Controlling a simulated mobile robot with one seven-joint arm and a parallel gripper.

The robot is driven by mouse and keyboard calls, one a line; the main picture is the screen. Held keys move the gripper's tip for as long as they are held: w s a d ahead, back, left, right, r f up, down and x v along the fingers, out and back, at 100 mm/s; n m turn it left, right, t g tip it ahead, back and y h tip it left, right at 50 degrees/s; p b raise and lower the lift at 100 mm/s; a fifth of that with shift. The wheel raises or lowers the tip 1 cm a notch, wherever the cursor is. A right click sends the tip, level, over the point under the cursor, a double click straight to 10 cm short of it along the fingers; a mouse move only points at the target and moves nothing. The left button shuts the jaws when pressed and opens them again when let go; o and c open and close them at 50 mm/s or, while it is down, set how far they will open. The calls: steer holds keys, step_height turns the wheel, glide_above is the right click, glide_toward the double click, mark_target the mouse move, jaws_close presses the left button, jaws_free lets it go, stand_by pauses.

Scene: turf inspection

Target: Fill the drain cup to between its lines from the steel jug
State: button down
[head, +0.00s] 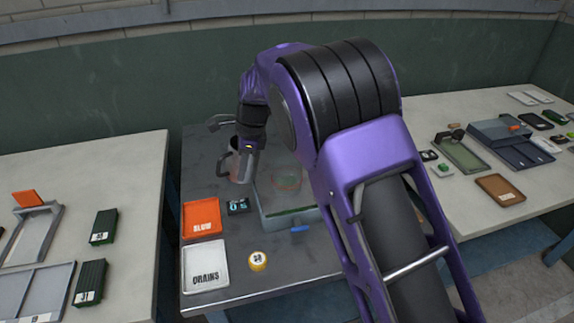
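The steel jug (233,167) stands near the back of the middle table, with its dark handle on the left. My gripper (246,168) points down at the jug's right side and overlaps it in this view. The fingers are too small and dark to tell whether they are open or closed on the jug. A clear cup with a reddish line (287,178), which looks like the drain cup, is to the right of the jug, at the grey turf box. My arm stands close to its right side. Its lines and any water level are too small to read.
The grey box (266,217) holds green turf and has a blue tab in front. Side tables hold trays and boxes.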

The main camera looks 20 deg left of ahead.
steer(key=d+y, duration=0.1)
steer(key=r+y, duration=0.1)
steer(key=y, duration=0.1)
steer(key=d+r+y, duration=0.1)
steer(key=y, duration=0.1)
steer(key=shift+w+d+r+n, duration=0.1)
steer(key=shift+d+n, duration=0.2)
steer(key=shift+r+y, duration=0.4)
steer(key=shift+y, duration=0.7)
steer(key=shift+r+g+y+b, duration=0.25)
steer(key=shift+g+y+b, duration=0.05)
steer(key=shift+y+b, duration=0.1)
stand_by(0.4)
steer(key=shift+r+y+b, duration=0.4)
steer(key=shift+y+b, duration=0.5)
steer(key=shift+b, duration=1.2)
steer(key=shift+b, duration=0.5)
